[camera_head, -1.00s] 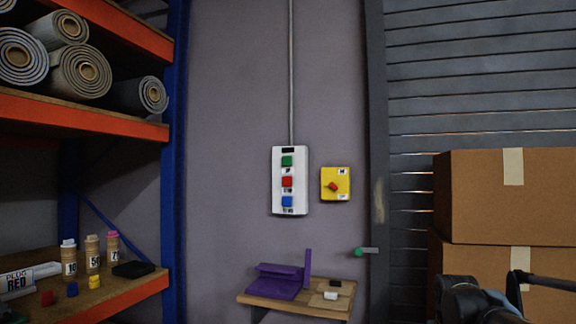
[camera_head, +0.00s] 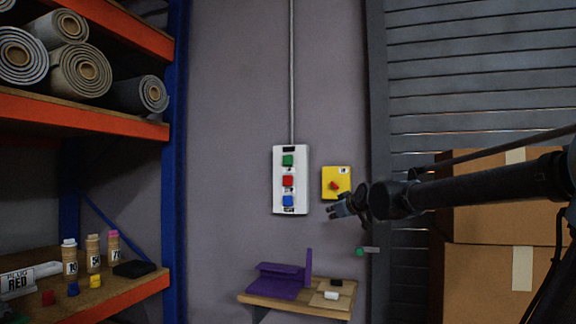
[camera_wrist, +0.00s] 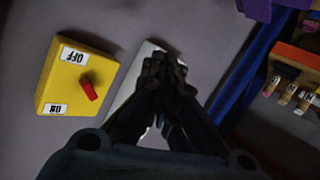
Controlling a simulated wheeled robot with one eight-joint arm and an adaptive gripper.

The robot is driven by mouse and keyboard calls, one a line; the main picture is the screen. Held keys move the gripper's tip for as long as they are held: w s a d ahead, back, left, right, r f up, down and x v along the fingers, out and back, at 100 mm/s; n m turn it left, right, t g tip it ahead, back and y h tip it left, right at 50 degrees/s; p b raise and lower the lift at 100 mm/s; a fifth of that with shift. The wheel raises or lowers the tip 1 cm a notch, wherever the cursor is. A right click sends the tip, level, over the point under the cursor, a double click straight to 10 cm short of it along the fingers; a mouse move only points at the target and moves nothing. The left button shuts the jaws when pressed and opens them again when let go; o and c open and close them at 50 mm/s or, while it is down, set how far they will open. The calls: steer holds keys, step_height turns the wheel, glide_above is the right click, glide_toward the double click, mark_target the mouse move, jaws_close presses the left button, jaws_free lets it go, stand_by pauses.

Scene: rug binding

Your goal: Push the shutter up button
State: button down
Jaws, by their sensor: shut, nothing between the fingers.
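A white control box (camera_head: 291,207) hangs on the wall with a green button (camera_head: 288,160) at the top, a red button (camera_head: 288,181) in the middle and a blue button (camera_head: 288,201) at the bottom. Each has a small label, too small to read. My gripper (camera_head: 333,211) is just right of the box's lower end, below the yellow switch box, apparently apart from both. In the wrist view my gripper (camera_wrist: 165,62) is shut and empty, and it covers most of the white box (camera_wrist: 125,100), hiding its buttons.
The yellow box (camera_head: 343,172) carries a red rotary knob; OFF and ON labels show in the wrist view. A green-tipped handle (camera_head: 361,251) sticks out below. A small wooden shelf (camera_head: 335,313) holds a purple bracket (camera_head: 277,280). Cartons (camera_head: 495,275) stand right, roll shelving (camera_head: 120,123) left.

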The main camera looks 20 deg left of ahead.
steer(key=w+a+r+n+t+y, duration=0.3)
steer(key=a+r+t+y, duration=0.1)
steer(key=a+r, duration=1.6)
steer(key=shift+a+r+y, duration=0.3)
steer(key=shift+a+y, duration=0.4)
steer(key=shift+a, duration=0.3)
steer(key=shift+w, duration=0.2)
glide_toward(286, 158)
steer(key=shift+w+a+r, duration=0.35)
steer(key=shift+w+a, duration=0.1)
steer(key=shift+a, duration=0.45)
steer(key=shift+w+a+r, duration=0.4)
steer(key=shift+w+a, duration=0.1)
steer(key=shift+a, duration=0.35)
steer(key=shift+w+a+r, duration=0.35)
steer(key=shift+w+a, duration=0.1)
steer(key=shift+a, duration=0.45)
steer(key=shift+w, duration=0.15)
steer(key=shift+w+r, duration=0.1)
steer(key=shift+w, duration=0.05)
